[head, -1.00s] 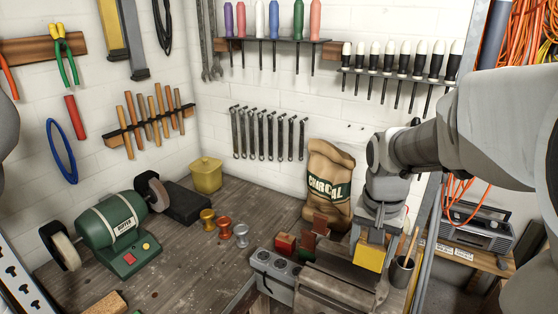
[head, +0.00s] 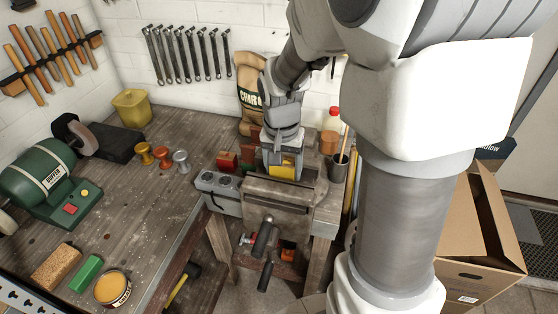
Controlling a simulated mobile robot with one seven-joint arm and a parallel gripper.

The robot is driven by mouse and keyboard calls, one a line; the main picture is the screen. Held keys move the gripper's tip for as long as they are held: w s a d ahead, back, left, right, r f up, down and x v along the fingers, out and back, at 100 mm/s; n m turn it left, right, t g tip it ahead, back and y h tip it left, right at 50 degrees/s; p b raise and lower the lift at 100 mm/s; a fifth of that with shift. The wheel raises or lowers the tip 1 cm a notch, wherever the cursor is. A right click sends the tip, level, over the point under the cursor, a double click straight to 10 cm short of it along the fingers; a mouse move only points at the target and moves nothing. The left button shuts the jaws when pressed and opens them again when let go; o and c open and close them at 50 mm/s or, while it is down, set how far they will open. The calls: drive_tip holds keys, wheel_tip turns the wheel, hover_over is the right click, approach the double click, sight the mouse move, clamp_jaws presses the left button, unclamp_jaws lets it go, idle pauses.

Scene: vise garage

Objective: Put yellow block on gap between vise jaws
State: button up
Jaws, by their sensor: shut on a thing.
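The yellow block (head: 283,171) shows in the head view, between the fingers of my gripper (head: 282,163). My gripper is shut on it and points down. The vise (head: 278,190) is a grey-brown metal body at the workbench's front edge, its handle hanging in front. The block is at the vise's top, and its lower part seems hidden behind the front jaw. I cannot tell whether it touches the jaws or the bottom of the gap. My gripper and arm hide part of the rear jaw.
The workbench (head: 150,205) holds a green grinder (head: 45,178), a yellow bin (head: 132,108) and small knobs. Left of the vise are a red block (head: 227,161) and a grey box (head: 217,188). A cup with tools (head: 338,167) stands close right. A cardboard box (head: 485,245) is on the floor.

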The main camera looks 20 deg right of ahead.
drive_tip(key=o, duration=1.4)
drive_tip(key=shift+f, duration=0.15)
drive_tip(key=shift+r, duration=0.65)
drive_tip(key=r, duration=0.3)
drive_tip(key=s+r, duration=0.1)
drive_tip(key=r, duration=0.3)
drive_tip(key=a+r+p, duration=0.1)
drive_tip(key=r, duration=0.3)
drive_tip(key=shift+s, duration=0.15)
drive_tip(key=s+a+r+n+t, duration=0.1)
drive_tip(key=s+n+t, duration=0.1)
drive_tip(key=s, duration=0.4)
drive_tip(key=s+a+r+n+t, duration=0.2)
drive_tip(key=s+n, duration=0.2)
drive_tip(key=s, duration=0.3)
drive_tip(key=shift+s+a+r+n+y, duration=0.2)
drive_tip(key=shift+s+a+n+y, duration=0.1)
drive_tip(key=shift+n+y, duration=0.1)
